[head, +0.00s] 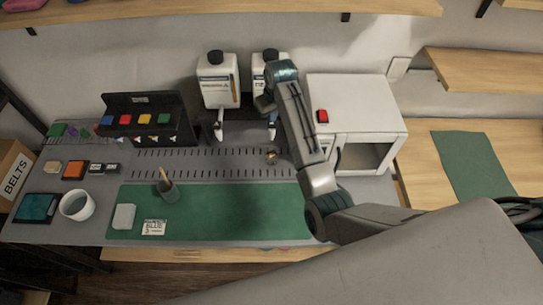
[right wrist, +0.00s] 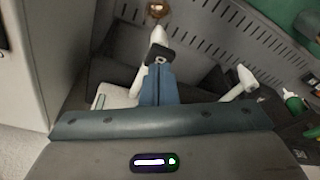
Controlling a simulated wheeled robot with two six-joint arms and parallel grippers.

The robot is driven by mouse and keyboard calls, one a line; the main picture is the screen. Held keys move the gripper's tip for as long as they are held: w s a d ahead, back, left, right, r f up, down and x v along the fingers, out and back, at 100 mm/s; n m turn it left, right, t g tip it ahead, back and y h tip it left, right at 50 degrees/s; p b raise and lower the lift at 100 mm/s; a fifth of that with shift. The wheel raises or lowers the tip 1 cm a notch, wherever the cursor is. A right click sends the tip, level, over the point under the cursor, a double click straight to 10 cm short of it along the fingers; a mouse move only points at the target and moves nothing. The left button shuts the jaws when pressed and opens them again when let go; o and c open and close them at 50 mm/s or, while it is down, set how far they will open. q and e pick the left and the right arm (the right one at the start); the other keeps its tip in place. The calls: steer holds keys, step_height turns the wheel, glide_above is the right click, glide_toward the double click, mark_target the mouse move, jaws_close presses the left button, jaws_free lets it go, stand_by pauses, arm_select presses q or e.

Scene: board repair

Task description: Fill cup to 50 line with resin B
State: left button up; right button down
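Two white resin dispensers with black caps stand at the back of the bench, a left one (head: 217,85) and a right one (head: 259,80); their labels are too small to read surely. My right gripper (head: 281,72) is at the top of the right dispenser and partly hides it. In the right wrist view my fingers (right wrist: 158,85) look closed together, with a black piece at their tips by a white spout (right wrist: 160,37). A small amber, brassy cup-like thing (head: 271,157) stands in front of that dispenser; it also shows in the right wrist view (right wrist: 157,8). Its fill level is unreadable. My left gripper is out of view.
A white box machine (head: 360,105) with a red button stands close right of my arm. A green mat (head: 240,215) bears a dark cup with a stick (head: 167,188). A white mug (head: 77,205) stands at left. A color rack (head: 145,120) is left of the dispensers.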

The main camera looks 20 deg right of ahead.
stand_by(0.5)
steer(key=shift+r, duration=2.85)
